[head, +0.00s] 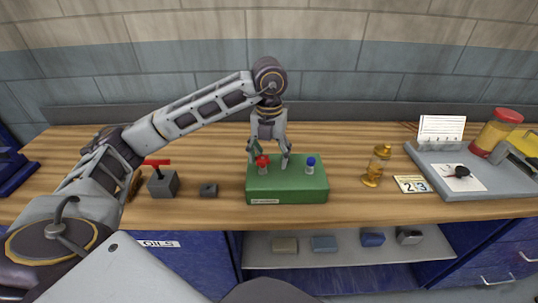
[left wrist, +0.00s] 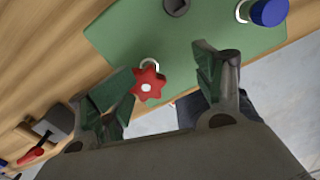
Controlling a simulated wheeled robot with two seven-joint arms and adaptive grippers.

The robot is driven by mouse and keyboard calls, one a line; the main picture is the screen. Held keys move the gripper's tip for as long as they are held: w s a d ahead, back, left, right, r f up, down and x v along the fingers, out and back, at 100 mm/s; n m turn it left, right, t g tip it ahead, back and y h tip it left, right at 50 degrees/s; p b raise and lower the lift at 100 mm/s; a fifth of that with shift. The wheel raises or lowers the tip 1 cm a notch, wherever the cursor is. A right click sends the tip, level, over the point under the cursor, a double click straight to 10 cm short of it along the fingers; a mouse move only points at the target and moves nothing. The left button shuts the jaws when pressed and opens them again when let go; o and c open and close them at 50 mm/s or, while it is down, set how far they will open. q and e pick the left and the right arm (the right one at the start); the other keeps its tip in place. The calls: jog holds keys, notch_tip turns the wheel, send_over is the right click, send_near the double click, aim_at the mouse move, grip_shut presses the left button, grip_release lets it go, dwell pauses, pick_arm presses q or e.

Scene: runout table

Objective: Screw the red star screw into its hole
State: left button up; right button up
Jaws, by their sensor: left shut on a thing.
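The red star screw (head: 262,161) stands upright on the left part of a green block (head: 287,196). It also shows in the left wrist view (left wrist: 147,85), with a pale ring (left wrist: 149,64) beside its head. The hole under it is hidden, and I cannot tell how deep the screw sits. My right gripper is not in view.
A blue-capped post (head: 311,164) stands on the block right of the screw. A grey box with a red handle (head: 162,182) and a small dark block (head: 209,190) lie left. An amber figure (head: 377,166), number card (head: 413,184) and grey tray (head: 440,155) are right.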

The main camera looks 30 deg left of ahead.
pick_arm(q)
jog(key=shift+s+a+r, duration=0.2)
jog(key=shift+s+a, duration=0.25)
jog(key=shift+a, duration=0.1)
dwell(0.4)
jog(key=shift+s, duration=0.1)
jog(key=c, duration=1.2)
jog(key=shift+o, duration=0.2)
jog(key=shift+f+b, duration=0.1)
jog(key=shift+b, duration=0.2)
jog(key=shift+f+m+b, duration=0.1)
jog(key=shift+m+b, duration=0.45)
jog(key=shift+m, duration=1.75)
